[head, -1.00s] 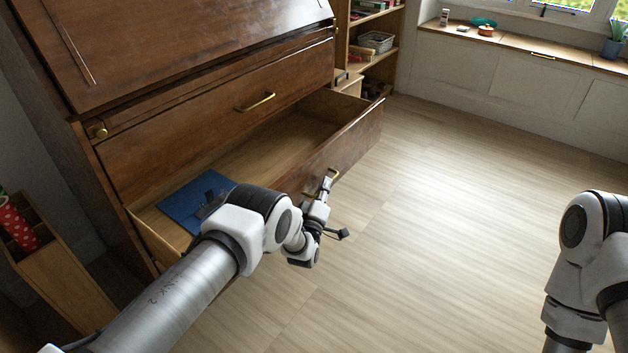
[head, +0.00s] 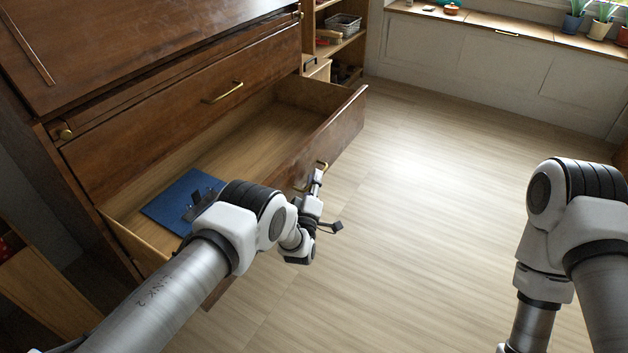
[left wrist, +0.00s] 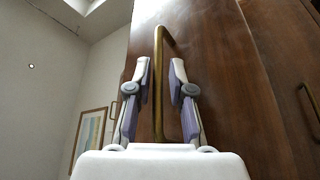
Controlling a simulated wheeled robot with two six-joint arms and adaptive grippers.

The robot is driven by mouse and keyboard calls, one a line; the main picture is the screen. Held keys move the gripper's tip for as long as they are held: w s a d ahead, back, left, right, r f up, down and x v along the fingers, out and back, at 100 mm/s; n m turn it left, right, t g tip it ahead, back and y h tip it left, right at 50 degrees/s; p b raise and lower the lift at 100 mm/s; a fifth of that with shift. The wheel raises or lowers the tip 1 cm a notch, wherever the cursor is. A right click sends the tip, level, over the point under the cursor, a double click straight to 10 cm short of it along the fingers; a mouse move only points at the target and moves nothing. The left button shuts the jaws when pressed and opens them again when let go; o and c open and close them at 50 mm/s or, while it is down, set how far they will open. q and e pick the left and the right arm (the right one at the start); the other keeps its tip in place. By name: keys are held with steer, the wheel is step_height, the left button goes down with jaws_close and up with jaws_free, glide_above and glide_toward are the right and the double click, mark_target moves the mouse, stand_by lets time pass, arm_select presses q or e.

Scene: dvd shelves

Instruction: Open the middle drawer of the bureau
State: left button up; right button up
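The brown wooden bureau (head: 110,85) stands at the left in the head view. Its upper drawer (head: 180,115) is closed and has a brass handle (head: 222,92). The drawer below it (head: 340,130) is pulled well out, with its inside showing. My left gripper (head: 317,183) is at the brass handle (head: 322,166) on this open drawer's front. In the left wrist view the handle (left wrist: 158,85) passes between the two fingers of the gripper (left wrist: 160,82), with gaps on both sides. The fingers are apart. My right arm shows at the right, but its gripper is out of frame.
A blue flat item (head: 178,197) lies in the open drawer, partly behind my left arm. A shelf with a basket (head: 343,25) stands beyond the bureau. A low white cabinet (head: 480,60) runs along the window wall. The wooden floor (head: 430,180) in the middle is clear.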

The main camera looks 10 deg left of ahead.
arm_select(q)
steer(key=v, duration=1.2)
steer(key=shift+a, duration=0.1)
steer(key=s+a+f+m+g, duration=0.3)
steer(key=s+a+f+g, duration=0.25)
steer(key=s, duration=0.25)
steer(key=s+a+f+m+g, duration=0.4)
steer(key=s+a+f+g, duration=0.1)
steer(key=s+f+g, duration=0.15)
steer(key=s+a+r+m+g, duration=0.15)
steer(key=s+m+g, duration=0.45)
steer(key=s, duration=1.7)
step_height(320, 180, up, 35)
steer(key=s+n+g+p, duration=0.1)
steer(key=g+p, duration=0.1)
steer(key=p, duration=3.3)
steer(key=shift+n, duration=0.3)
